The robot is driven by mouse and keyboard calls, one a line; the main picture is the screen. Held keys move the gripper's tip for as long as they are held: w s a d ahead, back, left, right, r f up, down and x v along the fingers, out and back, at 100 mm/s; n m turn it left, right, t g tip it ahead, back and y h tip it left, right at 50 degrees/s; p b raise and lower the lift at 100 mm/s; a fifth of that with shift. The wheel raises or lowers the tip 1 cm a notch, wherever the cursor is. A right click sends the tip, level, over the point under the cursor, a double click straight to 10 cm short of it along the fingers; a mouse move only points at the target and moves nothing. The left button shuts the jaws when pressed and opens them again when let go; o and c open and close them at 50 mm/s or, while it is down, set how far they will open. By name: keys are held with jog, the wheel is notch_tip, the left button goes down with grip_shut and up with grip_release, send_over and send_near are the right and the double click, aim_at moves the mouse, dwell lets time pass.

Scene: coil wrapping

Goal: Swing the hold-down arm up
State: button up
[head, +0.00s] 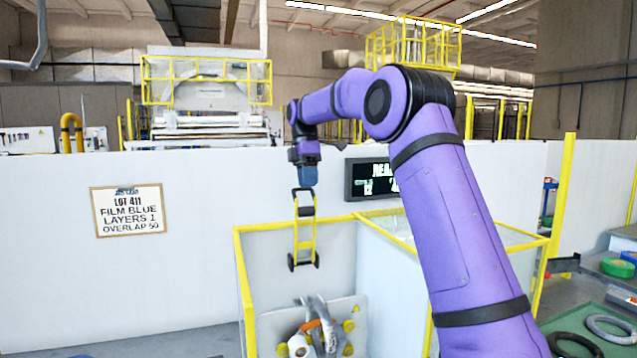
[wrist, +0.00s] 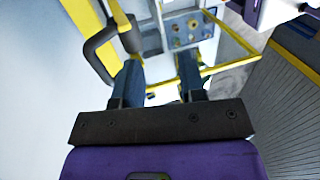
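What looks like the hold-down arm (head: 304,232) is a narrow yellow frame with a black handle at its top and black round ends at its bottom. It hangs in front of the white wall, over the yellow-edged enclosure. My gripper (head: 306,178) points down just above the black handle. In the wrist view, the two dark blue fingers of my gripper (wrist: 162,85) are spread apart with nothing clearly between them. A black handle on a yellow bar (wrist: 112,32) lies beside and beyond the left finger. Whether it touches that finger I cannot tell.
The yellow-edged enclosure (head: 241,275) stands below, with a panel of yellow knobs (head: 349,325) and silvery items inside. A dark display (head: 368,178) is on the wall to the right. A lot sign (head: 128,210) hangs at left. Rings lie on a green mat (head: 600,318) at right.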

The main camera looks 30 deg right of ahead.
jog(key=s+a, duration=0.1)
jog(key=s, duration=0.7)
jog(key=shift+s+a+r, duration=0.35)
jog(key=shift+a, duration=0.05)
jog(key=s+a+r+m+t+h, duration=0.1)
jog(key=s+a+m+t, duration=0.2)
jog(key=s, duration=0.6)
jog(key=s+a+r+m+t, duration=0.1)
jog(key=s+a+m, duration=0.35)
jog(key=s, duration=0.45)
jog(key=s+f+m+t, duration=0.2)
jog(key=s+f+m, duration=0.2)
jog(key=s, duration=0.4)
jog(key=s+a+f+m+t, duration=0.1)
jog(key=s+f+m, duration=0.3)
jog(key=s, duration=0.4)
jog(key=shift+f+t, duration=0.3)
jog(key=shift+t, duration=0.3)
